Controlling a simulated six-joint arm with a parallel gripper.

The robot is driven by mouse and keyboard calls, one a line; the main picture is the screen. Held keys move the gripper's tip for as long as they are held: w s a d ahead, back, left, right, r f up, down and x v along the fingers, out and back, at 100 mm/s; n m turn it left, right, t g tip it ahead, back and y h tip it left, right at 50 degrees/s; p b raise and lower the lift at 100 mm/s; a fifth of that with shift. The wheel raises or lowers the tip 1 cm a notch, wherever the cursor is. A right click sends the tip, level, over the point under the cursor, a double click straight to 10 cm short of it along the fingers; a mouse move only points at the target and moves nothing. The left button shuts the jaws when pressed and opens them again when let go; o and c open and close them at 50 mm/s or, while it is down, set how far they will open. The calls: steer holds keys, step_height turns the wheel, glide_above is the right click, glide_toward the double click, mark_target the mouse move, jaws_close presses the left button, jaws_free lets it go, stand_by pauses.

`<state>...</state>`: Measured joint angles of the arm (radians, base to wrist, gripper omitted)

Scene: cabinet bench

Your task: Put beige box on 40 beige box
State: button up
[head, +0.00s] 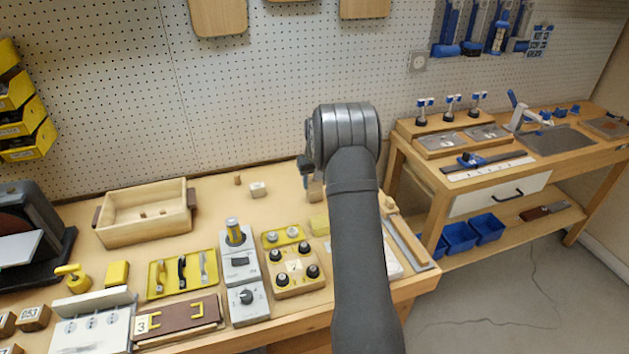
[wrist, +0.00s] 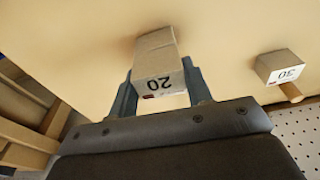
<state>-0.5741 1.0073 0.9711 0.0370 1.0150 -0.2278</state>
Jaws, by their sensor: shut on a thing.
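A beige box marked 20 (wrist: 157,62) is between the two fingers of my gripper (wrist: 158,80) in the wrist view, and the gripper is shut on it. In the head view this box (head: 315,191) shows partly beside my arm, below my gripper (head: 309,180). I cannot tell whether it touches the bench top. A second beige box, marked 30 (wrist: 279,66), stands apart to the right in the wrist view; it also shows in the head view (head: 258,189). No box marked 40 can be made out; my arm hides part of the bench.
A small wooden cylinder (head: 238,179) stands near the 30 box. An open wooden crate (head: 146,228) is at the left. A knob panel (head: 292,262) and a yellow tray (head: 183,273) lie toward the front. The bench between crate and 30 box is clear.

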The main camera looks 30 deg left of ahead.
steer(key=shift+f, duration=0.1)
steer(key=o, duration=1)
steer(key=r, duration=0.4)
steer(key=s+d+r, duration=0.1)
steer(key=r, duration=0.7)
steer(key=shift+s+d+r, duration=0.1)
steer(key=shift+s+d, duration=0.05)
